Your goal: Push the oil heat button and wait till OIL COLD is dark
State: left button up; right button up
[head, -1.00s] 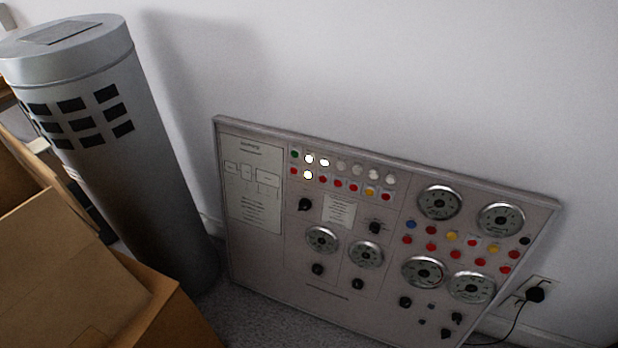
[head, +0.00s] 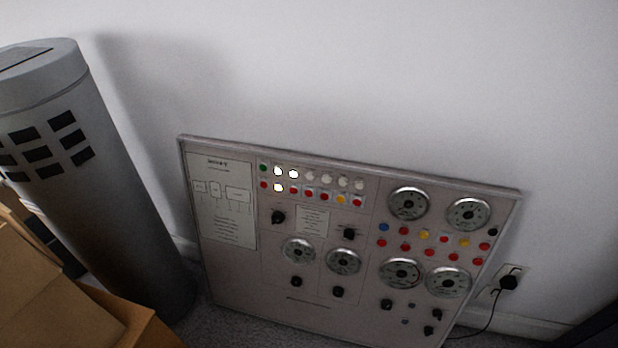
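A grey control panel (head: 225,275) leans against the white wall in the head view. Near its top is a row of round lamps and buttons with a second row below. A green button (head: 263,167) is at the left end. The labels are too small to read, so I cannot tell which is OIL COLD or oil heat. Neither gripper is in view.
A tall grey cylinder (head: 110,215) with dark square patches stands left of the panel. Cardboard boxes (head: 60,300) fill the lower left. A wall outlet (head: 507,282) with a black plug and cable is right of the panel. A dark object (head: 595,328) shows at the lower right corner.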

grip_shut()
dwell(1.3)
